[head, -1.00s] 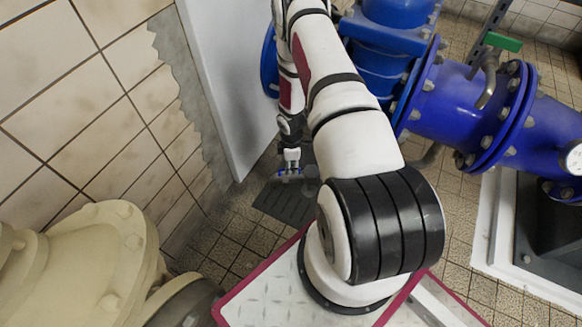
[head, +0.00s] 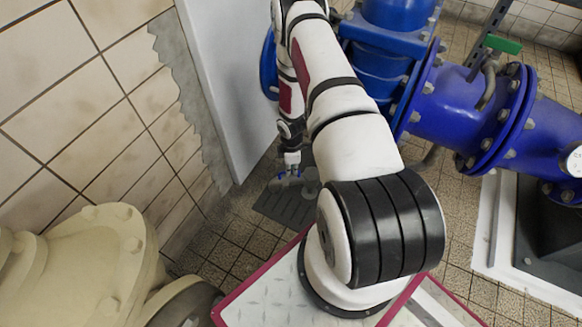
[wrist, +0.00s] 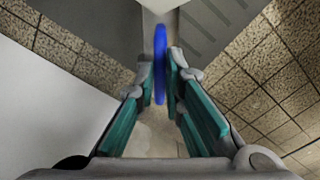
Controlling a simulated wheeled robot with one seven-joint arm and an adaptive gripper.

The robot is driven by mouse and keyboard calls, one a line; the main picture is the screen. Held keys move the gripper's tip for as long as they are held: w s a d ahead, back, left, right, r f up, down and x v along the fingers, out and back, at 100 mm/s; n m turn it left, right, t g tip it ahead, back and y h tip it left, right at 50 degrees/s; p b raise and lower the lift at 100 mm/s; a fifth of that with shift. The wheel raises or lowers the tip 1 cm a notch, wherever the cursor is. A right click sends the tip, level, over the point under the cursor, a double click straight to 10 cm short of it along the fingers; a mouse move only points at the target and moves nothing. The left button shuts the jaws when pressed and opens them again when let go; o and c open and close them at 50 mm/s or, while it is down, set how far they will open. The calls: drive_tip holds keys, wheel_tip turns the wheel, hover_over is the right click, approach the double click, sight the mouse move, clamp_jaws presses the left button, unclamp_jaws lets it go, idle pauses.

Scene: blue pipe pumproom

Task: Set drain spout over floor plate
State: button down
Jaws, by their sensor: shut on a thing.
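My gripper (wrist: 161,85) is shut on the edge of a thin blue wheel-like handle (wrist: 160,50), seen edge-on in the wrist view. The fingers are on both sides of it. In the head view my gripper (head: 290,171) is low beside the white wall panel, with bits of blue at its tips. The dark grey slotted floor plate (head: 284,207) lies on the tiles just below and in front of it. Its slots seem to show at the upper right of the wrist view (wrist: 208,36). I cannot clearly make out the drain spout; the fingers and handle hide much there.
A white panel (head: 222,75) stands close on the left. A cream flanged pipe (head: 85,265) is at the lower left. Tiled floor lies around the plate.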

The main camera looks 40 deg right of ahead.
drive_tip(key=s+n+p, duration=0.3)
drive_tip(key=s+n, duration=0.6)
drive_tip(key=n, duration=0.5)
drive_tip(key=shift+s+d+n, duration=0.3)
drive_tip(key=shift+s, duration=0.05)
idle(0.4)
drive_tip(key=c, duration=1.7)
unclamp_jaws()
drive_tip(key=shift+r, duration=0.1)
wheel_tip(320, 180, up, 12)
